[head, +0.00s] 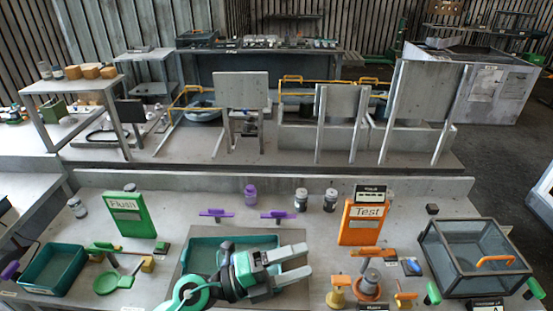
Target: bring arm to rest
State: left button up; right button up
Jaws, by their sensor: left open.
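My left gripper (305,262) is the only one in view. Its arm comes in from the bottom edge, left of centre, with green and dark links. Its two pale grey fingers point right and stand apart, with nothing seen between them. It is over the worktable (210,298), in front of a teal tray (200,244), and hides much of that tray. I cannot tell how high it is above the table. My right gripper is out of view.
A green "Flush" sign (130,214) and a teal bin (52,270) are left. An orange "Test" sign (366,221), an orange-based fixture (368,288) and a glass-sided box (474,258) are right. Purple clamps (277,214) and small jars (301,199) stand behind.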

pick_arm(q)
jog(key=w+a+r+n+t+y, duration=0.1)
jog(key=w+a+n+t+y, duration=0.2)
jog(key=a+n+t+y, duration=0.55)
jog(key=w+a+r+n+t+y, duration=0.25)
jog(key=a+n+t, duration=0.45)
jog(key=n, duration=0.5)
jog(key=s+a+f+n+g+y, duration=0.2)
jog(key=a+f+n+g+y, duration=0.3)
jog(key=a+f+n+y, duration=0.6)
jog(key=s+f+g+h, duration=0.3)
jog(key=s+f+g, duration=0.9)
jog(key=s+f, duration=0.55)
notch_tip(320, 180, down, 30)
jog(key=s, duration=0.3)
jog(key=s+a+f+g, duration=0.2)
jog(key=s+a+f, duration=0.1)
jog(key=s+f, duration=1.5)
jog(key=shift+s+a, duration=0.15)
